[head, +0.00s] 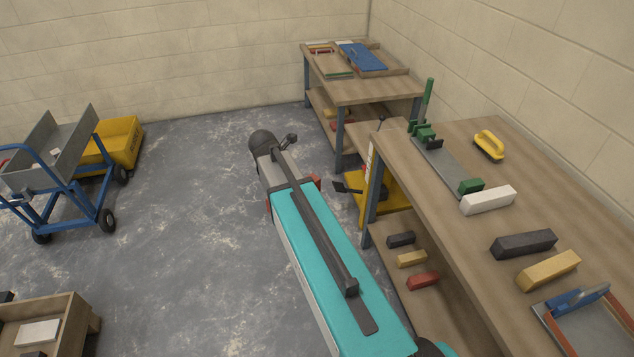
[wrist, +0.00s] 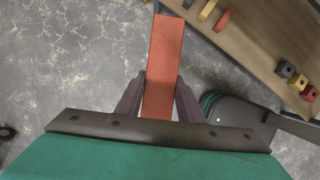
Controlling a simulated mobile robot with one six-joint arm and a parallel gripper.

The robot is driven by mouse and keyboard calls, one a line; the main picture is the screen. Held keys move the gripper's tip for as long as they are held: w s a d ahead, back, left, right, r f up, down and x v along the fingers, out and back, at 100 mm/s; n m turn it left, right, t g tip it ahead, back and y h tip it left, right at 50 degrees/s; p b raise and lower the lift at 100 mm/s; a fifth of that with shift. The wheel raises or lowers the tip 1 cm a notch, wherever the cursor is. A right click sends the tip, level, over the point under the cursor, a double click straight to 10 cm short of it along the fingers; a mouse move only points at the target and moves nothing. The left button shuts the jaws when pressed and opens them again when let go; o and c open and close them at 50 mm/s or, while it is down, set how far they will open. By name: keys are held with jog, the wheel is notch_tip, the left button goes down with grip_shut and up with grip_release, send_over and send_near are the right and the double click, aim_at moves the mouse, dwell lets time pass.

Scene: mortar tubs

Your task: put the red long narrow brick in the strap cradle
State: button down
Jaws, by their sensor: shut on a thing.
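My gripper (wrist: 160,84) is shut on a red long narrow brick (wrist: 164,50) in the wrist view. One finger is at each side of the brick, which sticks out well past the fingertips over grey floor. In the head view my arm hides the gripper and most of the brick; a small red piece (head: 314,184), likely the brick, shows beside the arm. I cannot tell for sure which thing is the strap cradle; a blue trolley with sloping grey plates (head: 70,140) stands at the left, apart from my gripper.
A workbench (head: 400,150) at right bears white (head: 488,200), dark (head: 523,243) and yellow (head: 548,270) bricks. Its lower shelf holds dark, yellow and red (head: 422,281) bricks. A yellow tub (head: 122,145) stands behind the trolley. Open floor (head: 190,200) lies between trolley and arm.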

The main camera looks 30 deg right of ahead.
aim_at(267, 204)
jog(key=shift+m, duration=0.7)
jog(key=a, duration=0.3)
jog(key=a+f, duration=0.1)
jog(key=a, duration=0.5)
jog(key=shift+s+a+f, duration=0.25)
jog(key=shift+a, duration=0.05)
jog(key=s+a+m+g, duration=0.3)
jog(key=a+m, duration=0.3)
jog(key=m, duration=0.2)
jog(key=shift+s+f+g, duration=0.25)
jog(key=shift+s+g, duration=0.05)
jog(key=shift+s, duration=0.3)
